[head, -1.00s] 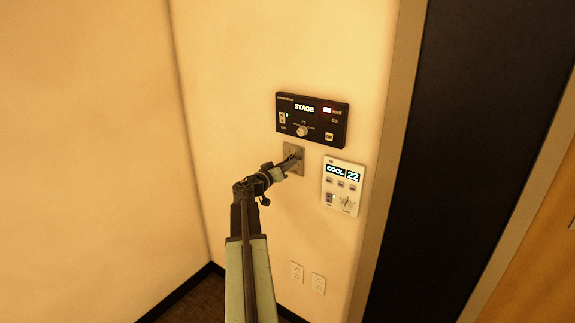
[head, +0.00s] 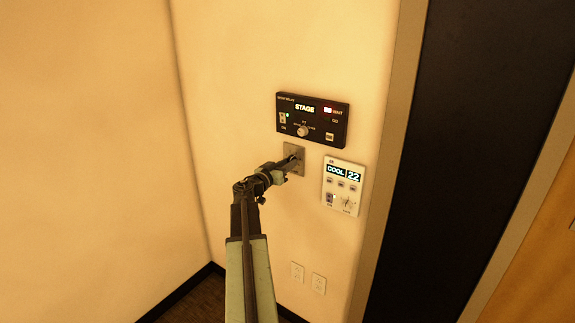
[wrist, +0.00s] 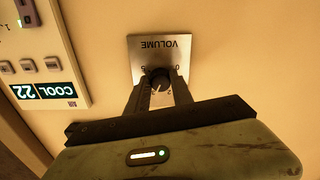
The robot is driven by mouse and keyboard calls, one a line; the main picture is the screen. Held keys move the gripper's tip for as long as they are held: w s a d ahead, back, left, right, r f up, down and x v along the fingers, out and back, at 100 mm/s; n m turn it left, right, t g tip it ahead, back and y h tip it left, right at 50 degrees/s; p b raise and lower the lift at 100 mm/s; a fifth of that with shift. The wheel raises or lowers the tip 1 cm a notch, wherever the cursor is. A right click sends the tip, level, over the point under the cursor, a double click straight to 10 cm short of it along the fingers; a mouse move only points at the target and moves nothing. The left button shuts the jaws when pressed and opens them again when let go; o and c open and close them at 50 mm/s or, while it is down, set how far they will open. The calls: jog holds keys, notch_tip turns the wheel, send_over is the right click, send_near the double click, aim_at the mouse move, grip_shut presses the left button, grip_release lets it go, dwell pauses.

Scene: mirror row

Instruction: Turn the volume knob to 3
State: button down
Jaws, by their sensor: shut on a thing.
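The volume knob (wrist: 159,78) is a small dark round knob on a square metal plate (wrist: 140,49) marked VOLUME, which reads upside down in the wrist view. Small numbers ring the knob, partly hidden by the fingers; a pale mark on its face points toward the lower part of the picture, near a 2. The exact setting cannot be told. My gripper (wrist: 158,88) has one finger on each side of the knob and is shut on it. In the head view the plate (head: 299,148) is on the wall, and my gripper (head: 292,160) reaches it from the lower left, hiding most of the knob.
A black panel (head: 340,112) reading STAGE is just above the plate. A white thermostat (head: 344,186) reading COOL 22 is close at the right. Wall outlets (head: 297,271) are lower down. The wall to the left is bare.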

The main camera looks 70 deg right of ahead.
jog(key=c, duration=1.1)
grip_release()
jog(key=shift+s, duration=0.15)
jog(key=v, duration=0.7)
jog(key=shift+a, duration=0.35)
